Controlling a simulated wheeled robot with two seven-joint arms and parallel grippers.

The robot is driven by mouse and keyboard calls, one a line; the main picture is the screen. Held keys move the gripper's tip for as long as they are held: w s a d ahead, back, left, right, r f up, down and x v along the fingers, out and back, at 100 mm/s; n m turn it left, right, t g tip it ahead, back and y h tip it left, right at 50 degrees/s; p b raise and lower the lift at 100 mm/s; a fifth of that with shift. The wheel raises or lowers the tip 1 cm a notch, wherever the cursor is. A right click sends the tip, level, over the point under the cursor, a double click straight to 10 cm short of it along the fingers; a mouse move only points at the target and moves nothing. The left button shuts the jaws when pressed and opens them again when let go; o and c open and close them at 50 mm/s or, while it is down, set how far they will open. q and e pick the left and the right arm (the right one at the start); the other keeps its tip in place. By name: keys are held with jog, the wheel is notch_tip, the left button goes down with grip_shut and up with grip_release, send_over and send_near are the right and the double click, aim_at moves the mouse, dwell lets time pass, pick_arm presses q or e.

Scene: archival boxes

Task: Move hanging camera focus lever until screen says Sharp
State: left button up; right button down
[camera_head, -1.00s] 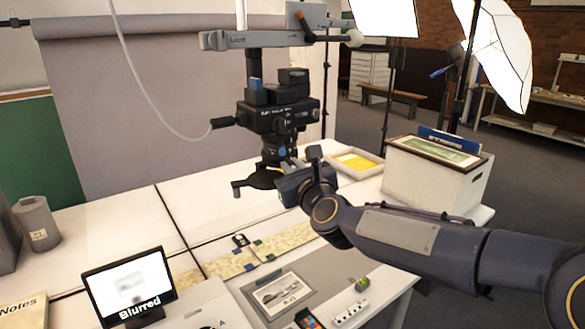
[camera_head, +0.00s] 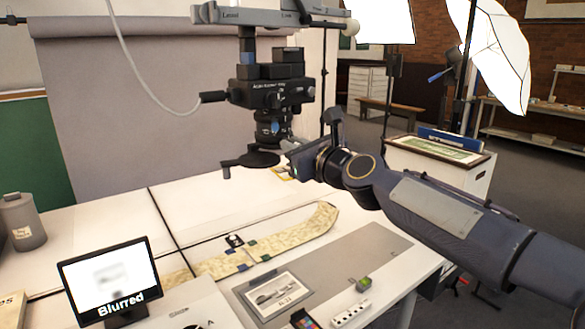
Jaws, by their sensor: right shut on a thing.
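The hanging camera (camera_head: 272,93) is black and points down at the table from an overhead bar. Its screen (camera_head: 108,280) at the lower left shows a pale, smeared picture and reads "Blurred". A flat dark piece (camera_head: 250,160) with a stub to the left sits at the bottom of the lens. My right gripper (camera_head: 290,161) is at the right side of the lens bottom, shut on what looks like the focus lever. The gripper hides most of the held part. My left gripper is not in view.
A framed print (camera_head: 272,295), a patterned strip (camera_head: 310,231) and a small colour card (camera_head: 304,320) lie on the table. A white archival box (camera_head: 452,178) stands at the right behind my arm. A grey cup (camera_head: 22,222) stands at the left.

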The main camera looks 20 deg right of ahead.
jog(key=d+n+g+y+b, duration=0.1)
jog(key=y+b, duration=0.1)
jog(key=w+d+n+g+y+b, duration=0.1)
jog(key=n+y+b, duration=0.1)
jog(key=b, duration=0.1)
jog(key=shift+d+y, duration=0.2)
jog(key=shift+y, duration=0.2)
jog(key=shift+n, duration=0.3)
jog(key=c, duration=1.5)
grip_release()
jog(key=shift+o, duration=0.2)
